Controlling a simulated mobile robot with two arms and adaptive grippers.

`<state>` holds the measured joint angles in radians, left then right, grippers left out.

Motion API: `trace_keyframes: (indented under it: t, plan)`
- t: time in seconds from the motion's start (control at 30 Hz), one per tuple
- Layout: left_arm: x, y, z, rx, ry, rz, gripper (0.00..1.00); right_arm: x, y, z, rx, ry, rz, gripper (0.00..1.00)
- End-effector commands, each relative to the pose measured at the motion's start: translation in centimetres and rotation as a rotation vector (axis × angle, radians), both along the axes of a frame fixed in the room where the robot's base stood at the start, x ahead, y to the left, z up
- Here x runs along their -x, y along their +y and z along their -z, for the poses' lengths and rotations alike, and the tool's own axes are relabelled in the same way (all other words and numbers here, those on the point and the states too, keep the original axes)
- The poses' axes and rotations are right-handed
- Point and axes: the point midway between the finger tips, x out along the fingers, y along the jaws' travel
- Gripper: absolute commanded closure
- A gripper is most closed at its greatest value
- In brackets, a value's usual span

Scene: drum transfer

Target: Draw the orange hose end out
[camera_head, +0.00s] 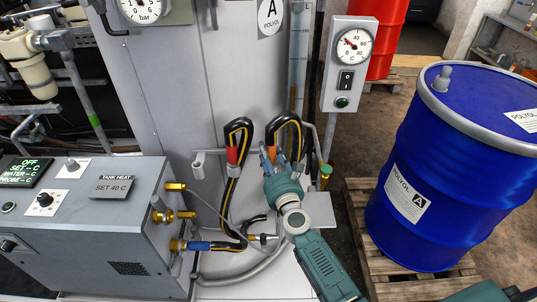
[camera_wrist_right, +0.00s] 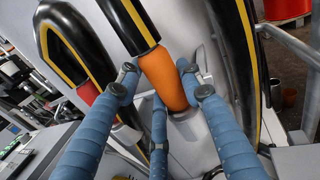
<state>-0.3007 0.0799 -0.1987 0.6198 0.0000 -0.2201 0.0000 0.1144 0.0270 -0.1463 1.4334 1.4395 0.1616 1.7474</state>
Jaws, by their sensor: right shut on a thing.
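The orange hose end (camera_wrist_right: 165,78) is an orange sleeve at the end of a black hose with a yellow stripe (camera_head: 284,124). In the right wrist view the blue fingers of my right gripper (camera_wrist_right: 160,88) close around it from both sides. A pale grey cylindrical part (camera_wrist_right: 190,124) shows just below the sleeve; I cannot tell whether the end still sits in it. In the head view my right gripper (camera_head: 272,156) is at the panel front and hides most of the orange end. My left gripper is not in view.
A similar hose with a red end (camera_head: 232,155) hangs just to the left. A grey tank heat box (camera_head: 110,225) with brass fittings stands at the left. A gauge box (camera_head: 349,62) is on a post to the right. A blue polyol drum (camera_head: 440,165) stands on a wooden pallet.

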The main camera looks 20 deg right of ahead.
Motion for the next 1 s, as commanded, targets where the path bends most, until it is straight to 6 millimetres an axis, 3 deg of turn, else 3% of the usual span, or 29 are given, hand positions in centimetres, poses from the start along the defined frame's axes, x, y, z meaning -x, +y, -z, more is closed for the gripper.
trace_keyframes:
  t: [1.0]
  plan:
    - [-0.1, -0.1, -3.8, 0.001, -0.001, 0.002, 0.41, 0.0, 0.0, -4.1, 0.0, -0.003, 0.001, 1.0]
